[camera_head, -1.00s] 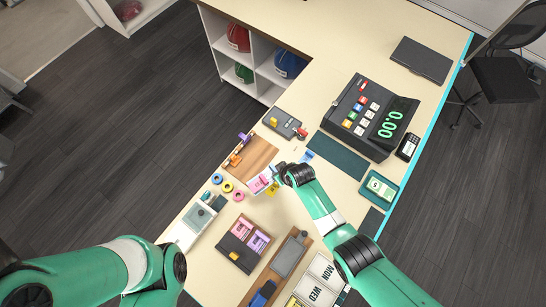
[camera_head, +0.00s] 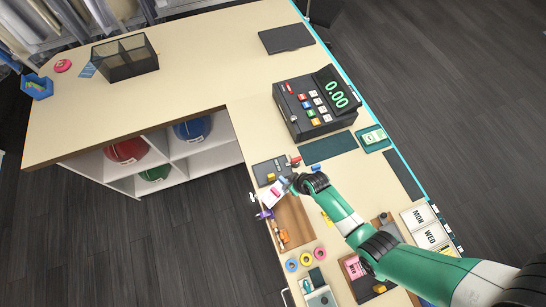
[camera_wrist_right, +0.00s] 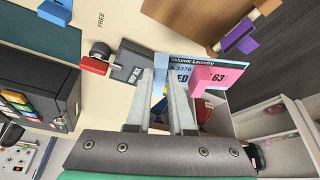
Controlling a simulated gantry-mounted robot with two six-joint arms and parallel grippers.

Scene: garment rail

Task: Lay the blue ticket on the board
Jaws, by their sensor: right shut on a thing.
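My right gripper (camera_head: 287,181) is shut on a pale blue ticket (camera_wrist_right: 180,72), printed with a laundry name and a number. In the right wrist view, the ticket lies at the fingertips (camera_wrist_right: 165,78), with a pink piece numbered 63 (camera_wrist_right: 212,79) against its right part. In the head view the ticket (camera_head: 270,196) looks whitish and is above the far end of the wooden board (camera_head: 296,222), between the purple clip and the dark slate. The wooden board also shows at the top of the right wrist view (camera_wrist_right: 190,18). My left gripper is out of view.
A purple clip (camera_head: 265,214) and an orange piece (camera_head: 283,236) are at the board's left edge. A dark slate (camera_head: 264,173) lies beyond it. Tape rings (camera_head: 306,259) are nearer, and a cash register (camera_head: 316,105) is to the right. The upper-left counter is mostly clear.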

